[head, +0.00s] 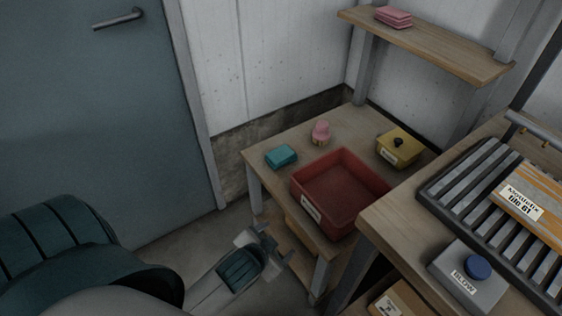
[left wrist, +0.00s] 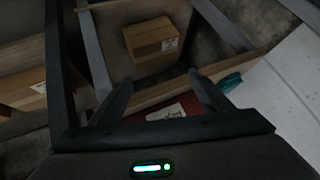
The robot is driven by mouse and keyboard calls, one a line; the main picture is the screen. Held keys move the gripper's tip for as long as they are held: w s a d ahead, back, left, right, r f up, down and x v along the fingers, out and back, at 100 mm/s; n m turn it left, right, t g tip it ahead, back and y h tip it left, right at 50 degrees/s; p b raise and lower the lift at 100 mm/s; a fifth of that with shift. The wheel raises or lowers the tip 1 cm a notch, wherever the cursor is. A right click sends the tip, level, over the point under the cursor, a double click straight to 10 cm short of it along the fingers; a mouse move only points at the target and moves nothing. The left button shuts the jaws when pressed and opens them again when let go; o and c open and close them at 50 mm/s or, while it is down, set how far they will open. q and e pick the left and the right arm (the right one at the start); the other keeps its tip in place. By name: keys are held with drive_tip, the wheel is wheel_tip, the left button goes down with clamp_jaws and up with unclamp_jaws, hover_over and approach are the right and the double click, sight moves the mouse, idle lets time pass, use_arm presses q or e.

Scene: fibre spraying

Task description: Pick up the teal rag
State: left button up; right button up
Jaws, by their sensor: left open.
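The teal rag (head: 281,156) lies folded on the left part of the small wooden table (head: 265,142), left of the red bin. In the left wrist view a teal patch, likely the rag (left wrist: 231,82), shows just right of the right-hand finger. My left gripper (head: 276,243) is open and empty, in front of the table and nearer the camera than the rag. Its two spread fingers (left wrist: 163,90) show in the left wrist view, with nothing between them. My right gripper is in neither view.
A cardboard box (left wrist: 153,42) sits low down. A bench with a grey BLOW box (head: 468,282) is at right.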

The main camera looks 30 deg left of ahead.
use_arm(q)
drive_tip(key=w+r+m+t+h+b, duration=0.1)
drive_tip(key=w+r+m+t, duration=0.35)
drive_tip(key=w+r, duration=0.45)
drive_tip(key=w+r+m+t+h, duration=0.1)
drive_tip(key=w+r+m+t, duration=0.35)
drive_tip(key=r, duration=0.65)
drive_tip(key=w+d+r+m+g+h, duration=0.45)
drive_tip(key=d+r+m+h, duration=0.55)
drive_tip(key=m+h, duration=0.6)
drive_tip(key=w+a+f+m+g+y, duration=0.2)
drive_tip(key=a+f+m+g+y, duration=0.45)
drive_tip(key=f+m, duration=0.4)
drive_tip(key=a+m+g+y, duration=0.1)
drive_tip(key=a+g+y, duration=0.2)
drive_tip(key=a, duration=2)
drive_tip(key=y, duration=0.5)
drive_tip(key=shift+w+y, duration=0.3)
drive_tip(key=shift+y, duration=0.05)
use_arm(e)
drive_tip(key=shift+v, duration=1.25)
